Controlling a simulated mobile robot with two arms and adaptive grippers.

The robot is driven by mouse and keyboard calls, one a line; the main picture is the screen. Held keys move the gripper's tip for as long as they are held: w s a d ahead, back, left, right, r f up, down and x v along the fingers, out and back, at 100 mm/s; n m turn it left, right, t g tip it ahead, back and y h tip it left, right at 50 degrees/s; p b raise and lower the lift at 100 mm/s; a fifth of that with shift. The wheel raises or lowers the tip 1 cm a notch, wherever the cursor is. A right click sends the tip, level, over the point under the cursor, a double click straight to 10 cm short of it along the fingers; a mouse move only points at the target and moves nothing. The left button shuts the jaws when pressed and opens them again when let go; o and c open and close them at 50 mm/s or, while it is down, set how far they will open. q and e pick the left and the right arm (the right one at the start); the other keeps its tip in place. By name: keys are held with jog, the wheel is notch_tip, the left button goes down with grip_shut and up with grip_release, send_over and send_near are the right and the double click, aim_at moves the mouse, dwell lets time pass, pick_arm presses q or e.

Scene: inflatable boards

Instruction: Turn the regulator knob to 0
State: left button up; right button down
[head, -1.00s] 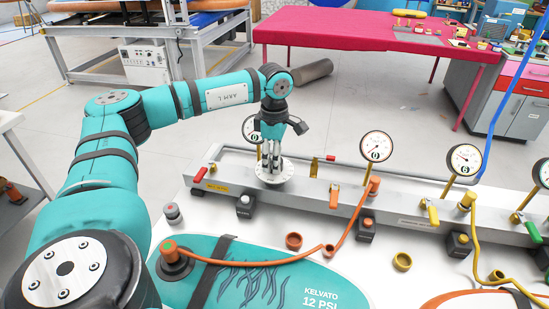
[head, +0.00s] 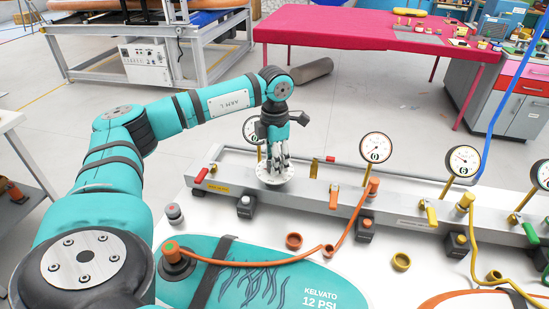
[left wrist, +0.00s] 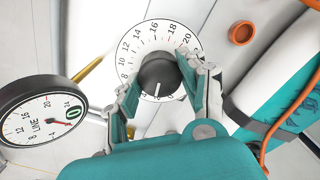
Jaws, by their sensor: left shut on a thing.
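The regulator knob (left wrist: 157,74) is black and round, with a white pointer line that points down in the left wrist view. It sits on a white dial (left wrist: 150,33) with numbers rising clockwise to 20. The pointer is at the low end, near the 4; the marks beside it are partly hidden. My left gripper (left wrist: 161,82) is shut on the knob, one finger on each side. In the head view my left gripper (head: 273,162) reaches down onto the dial (head: 286,178). My right gripper is not in view.
A LINE gauge (left wrist: 40,108) stands beside the dial. The grey manifold (head: 315,194) carries more gauges (head: 376,148), a red lever (head: 201,175) and an orange lever (head: 334,195). An orange hose (head: 245,262) runs to a teal board (head: 270,285) in front.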

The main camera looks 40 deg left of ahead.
pick_arm(q)
jog(key=n+p, duration=0.1)
jog(key=n, duration=0.5)
jog(key=shift+r, duration=0.1)
jog(key=shift+n, duration=0.4)
jog(key=o, duration=1.2)
jog(key=shift+c, duration=0.2)
notch_tip(320, 180, up, 12)
dwell(0.3)
